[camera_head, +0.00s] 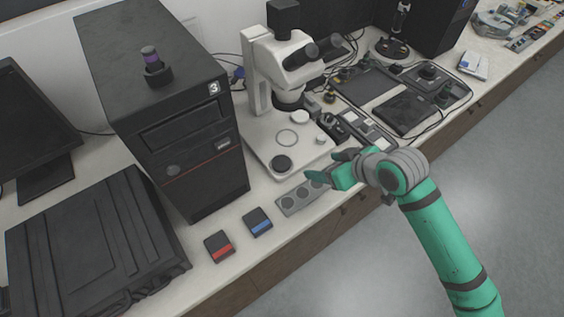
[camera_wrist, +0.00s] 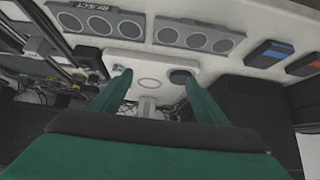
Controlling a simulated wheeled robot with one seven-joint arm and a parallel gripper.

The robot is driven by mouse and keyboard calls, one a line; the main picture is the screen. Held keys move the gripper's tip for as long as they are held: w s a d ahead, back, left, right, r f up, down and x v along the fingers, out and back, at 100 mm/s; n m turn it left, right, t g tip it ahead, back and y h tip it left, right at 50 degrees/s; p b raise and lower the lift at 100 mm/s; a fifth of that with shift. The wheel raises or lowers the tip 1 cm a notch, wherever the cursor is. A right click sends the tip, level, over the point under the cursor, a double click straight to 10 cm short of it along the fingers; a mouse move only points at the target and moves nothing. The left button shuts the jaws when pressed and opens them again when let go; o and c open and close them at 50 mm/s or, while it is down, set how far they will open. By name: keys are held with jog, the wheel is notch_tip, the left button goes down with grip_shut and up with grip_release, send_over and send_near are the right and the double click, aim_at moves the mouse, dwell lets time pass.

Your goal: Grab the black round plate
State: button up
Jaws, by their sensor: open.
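The black round plate (camera_head: 281,163) lies flat on the front left part of the white microscope base (camera_head: 262,150). In the wrist view the black round plate (camera_wrist: 180,76) shows near the tip of the right finger, partly overlapped by it. My gripper (camera_head: 322,168) is open and empty, to the right of the plate in the head view, above the counter's front edge. In the wrist view my gripper (camera_wrist: 155,82) has its two green fingers spread, with the ring on the base between them. I cannot tell the exact height above the base.
A white microscope (camera_head: 287,65) rises behind the plate. A grey tray with round wells (camera_head: 300,196) lies in front of the base. A black computer tower (camera_head: 190,120) stands to the left. Red-striped (camera_head: 219,246) and blue-striped (camera_head: 257,221) boxes lie near the front edge.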

jog(key=n+g, duration=0.2)
send_near(282, 163)
jog(key=x, duration=0.7)
jog(key=shift+f, duration=0.3)
jog(key=c, duration=1.1)
